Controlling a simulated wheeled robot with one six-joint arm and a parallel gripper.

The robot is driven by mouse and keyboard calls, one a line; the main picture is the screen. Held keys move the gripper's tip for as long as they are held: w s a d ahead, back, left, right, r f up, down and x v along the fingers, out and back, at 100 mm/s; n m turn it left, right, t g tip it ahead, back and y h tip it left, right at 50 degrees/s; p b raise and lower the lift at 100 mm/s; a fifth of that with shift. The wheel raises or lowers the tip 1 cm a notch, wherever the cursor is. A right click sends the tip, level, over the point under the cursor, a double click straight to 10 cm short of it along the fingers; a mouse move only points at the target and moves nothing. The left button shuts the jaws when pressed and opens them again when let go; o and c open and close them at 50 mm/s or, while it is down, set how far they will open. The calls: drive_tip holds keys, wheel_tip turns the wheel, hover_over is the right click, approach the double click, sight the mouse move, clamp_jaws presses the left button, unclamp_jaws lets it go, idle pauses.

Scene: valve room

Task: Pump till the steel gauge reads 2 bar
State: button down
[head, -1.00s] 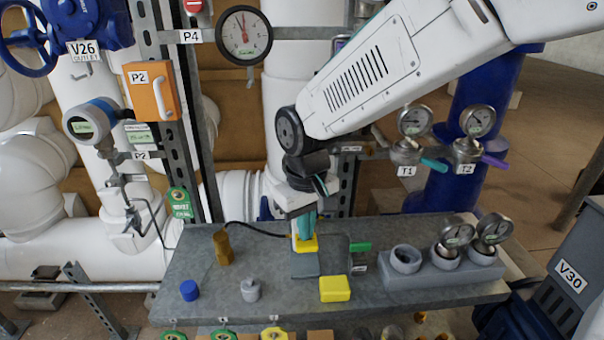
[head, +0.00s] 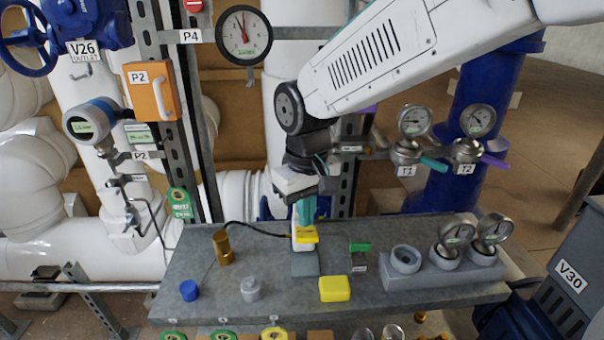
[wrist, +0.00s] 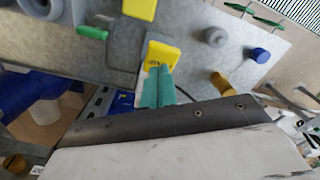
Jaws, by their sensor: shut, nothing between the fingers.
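A small white hand pump (head: 297,242) with a yellow top plate (head: 306,234) stands on the grey bench, with a black hose running left. The plate also shows in the wrist view (wrist: 163,52). My gripper (head: 305,222) has its teal fingers shut and empty, pointing down over the plate; whether they touch it I cannot tell. The fingers also show in the wrist view (wrist: 160,72). Steel-rimmed gauges are at T1 (head: 414,121), at T2 (head: 478,121) and on the grey holder block (head: 457,235) (head: 494,228). Their readings are too small to make out.
A yellow block (head: 335,289), a blue cap (head: 189,290), a grey plug (head: 250,289) and a brass fitting (head: 223,247) stand on the bench (head: 205,265). A dark-rimmed dial (head: 244,35) hangs above; its needle points near the top. A digital transmitter (head: 86,123) is at left.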

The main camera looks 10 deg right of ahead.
sight(306, 231)
drive_tip(key=shift+f, duration=0.1)
drive_tip(key=shift+f, duration=2.45)
drive_tip(key=shift+r, duration=2.55)
